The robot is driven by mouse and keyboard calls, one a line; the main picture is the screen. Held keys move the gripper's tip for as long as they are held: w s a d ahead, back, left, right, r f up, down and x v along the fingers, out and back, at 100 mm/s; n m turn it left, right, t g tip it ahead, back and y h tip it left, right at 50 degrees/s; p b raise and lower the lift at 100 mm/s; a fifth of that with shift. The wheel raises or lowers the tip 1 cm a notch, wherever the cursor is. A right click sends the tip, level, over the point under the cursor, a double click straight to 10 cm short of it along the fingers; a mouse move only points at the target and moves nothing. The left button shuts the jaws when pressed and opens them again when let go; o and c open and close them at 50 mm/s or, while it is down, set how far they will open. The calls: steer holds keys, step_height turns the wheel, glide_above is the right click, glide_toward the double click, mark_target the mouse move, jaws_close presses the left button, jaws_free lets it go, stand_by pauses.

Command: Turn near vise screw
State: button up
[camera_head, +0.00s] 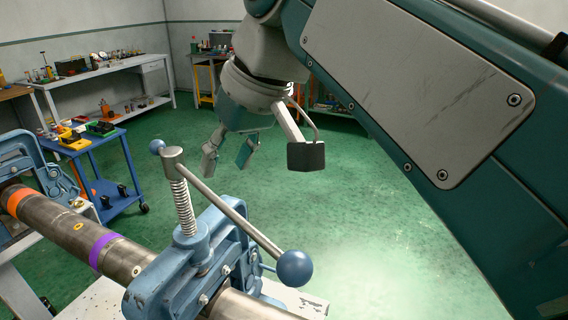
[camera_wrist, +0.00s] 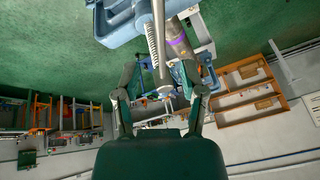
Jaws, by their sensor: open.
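The near vise (camera_head: 205,255) is blue and clamps a grey pipe (camera_head: 130,262) with orange and purple bands. Its threaded screw (camera_head: 183,207) stands upright and carries a steel cross bar (camera_head: 232,207) with a blue ball (camera_head: 295,268) at the near right end and a smaller ball (camera_head: 157,146) at the far left end. My gripper (camera_head: 258,158) is open and empty, beyond and above the bar, apart from it. In the wrist view the bar (camera_wrist: 159,45) lines up between my spread fingers (camera_wrist: 160,78); the depth gap there is hard to judge.
Another blue vise (camera_head: 25,165) holds the pipe at the left. A blue cart (camera_head: 110,165) with tools stands behind it. A workbench (camera_head: 100,75) lines the back wall. The green floor (camera_head: 375,235) on the right is clear.

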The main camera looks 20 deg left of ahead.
mark_target(215, 194)
steer(key=x, duration=0.5)
steer(key=shift+a+f, duration=0.1)
steer(key=shift+f, duration=0.1)
jaws_close()
